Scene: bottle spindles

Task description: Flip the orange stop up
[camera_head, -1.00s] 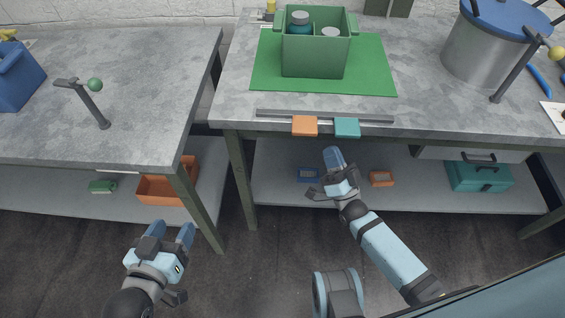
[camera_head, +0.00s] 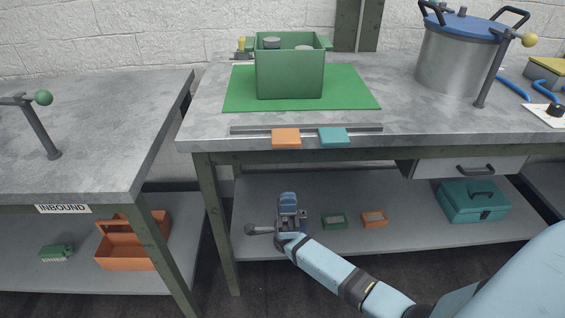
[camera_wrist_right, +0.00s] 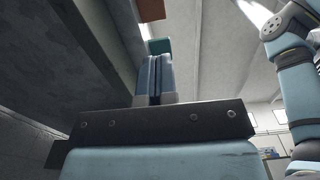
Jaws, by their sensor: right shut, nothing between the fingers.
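The orange stop (camera_head: 286,138) is a flat flap at the rail (camera_head: 365,128) along the front edge of the middle bench. A teal stop (camera_head: 334,137) sits just right of it. My right gripper (camera_head: 288,199) is shut and empty, below the orange stop and apart from it in the picture. In the right wrist view its shut fingers (camera_wrist_right: 154,76) point up toward the bench's underside. The teal stop (camera_wrist_right: 160,46) shows just beyond the fingertips, and an orange-brown piece (camera_wrist_right: 151,10), likely the orange stop, shows at the top. My left gripper is out of view.
A green crate (camera_head: 290,80) with bottles stands on a green mat (camera_head: 355,97). A metal pot (camera_head: 455,60) stands at right, beside a post with a yellow ball (camera_head: 529,40). The lower shelf (camera_head: 400,205) holds small boxes and a teal toolbox (camera_head: 473,201).

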